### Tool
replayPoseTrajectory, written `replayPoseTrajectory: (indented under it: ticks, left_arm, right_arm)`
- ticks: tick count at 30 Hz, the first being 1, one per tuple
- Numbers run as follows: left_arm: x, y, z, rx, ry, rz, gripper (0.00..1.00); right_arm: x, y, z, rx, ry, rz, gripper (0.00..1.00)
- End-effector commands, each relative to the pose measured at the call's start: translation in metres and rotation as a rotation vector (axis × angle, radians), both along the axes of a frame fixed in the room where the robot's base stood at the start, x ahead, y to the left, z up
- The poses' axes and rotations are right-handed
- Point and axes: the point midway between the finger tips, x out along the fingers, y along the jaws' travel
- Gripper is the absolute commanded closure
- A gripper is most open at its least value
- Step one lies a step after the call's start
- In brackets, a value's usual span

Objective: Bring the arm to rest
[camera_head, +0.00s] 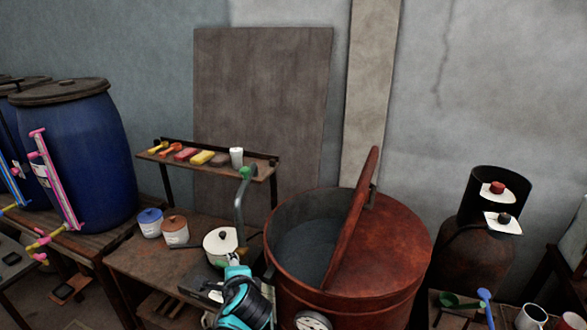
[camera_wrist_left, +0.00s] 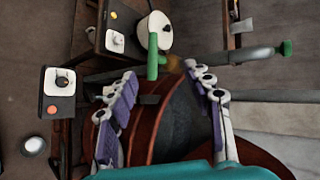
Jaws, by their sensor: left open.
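My left gripper (camera_head: 233,260) is low in the middle of the head view, in front of the white lidded pot (camera_head: 221,243) and left of the red drum (camera_head: 400,255). In the left wrist view its two purple-padded fingers (camera_wrist_left: 160,76) are spread apart. A grey bent bar (camera_head: 240,208) with green ends rises beside the drum. It also shows in the left wrist view (camera_wrist_left: 245,55), where one green end appears between the fingertips. I see no finger touching it, but cannot judge the depth. My right gripper is not in view.
A small shelf (camera_head: 216,168) holds sponges and a white cup. Blue (camera_head: 150,222) and brown-lidded (camera_head: 175,231) jars stand on the wooden bench (camera_head: 130,262). Blue barrels (camera_head: 95,160) stand left. A dark cylinder (camera_head: 470,255) stands right. The drum's lid (camera_head: 352,215) is tilted up.

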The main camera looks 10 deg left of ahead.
Motion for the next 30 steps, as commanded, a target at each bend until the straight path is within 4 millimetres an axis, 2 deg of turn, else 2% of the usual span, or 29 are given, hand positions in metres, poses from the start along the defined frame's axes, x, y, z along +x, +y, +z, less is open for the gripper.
replayPoseTrajectory:
  ticks: [3,6,9,13,18,30]
  left_arm:
    - [-0.038,0.007,-0.026,-0.243,-0.014,0.133,0.49]
    - [-0.080,0.005,-0.053,-0.531,-0.031,0.302,0.49]
    - [-0.118,-0.005,-0.078,-0.806,-0.041,0.477,0.49]
    - [-0.154,-0.021,-0.101,-1.082,-0.043,0.668,0.49]
    - [-0.174,-0.035,-0.112,-1.258,-0.039,0.797,0.49]
    - [-0.176,-0.037,-0.111,-1.276,-0.037,0.810,0.49]
  right_arm:
    - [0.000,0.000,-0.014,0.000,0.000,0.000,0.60]
    - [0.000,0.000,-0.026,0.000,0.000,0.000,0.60]
    - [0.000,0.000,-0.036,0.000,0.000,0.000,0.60]
    - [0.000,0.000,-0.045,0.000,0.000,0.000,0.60]
    - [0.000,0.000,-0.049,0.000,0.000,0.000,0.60]
    - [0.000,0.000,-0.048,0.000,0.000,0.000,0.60]
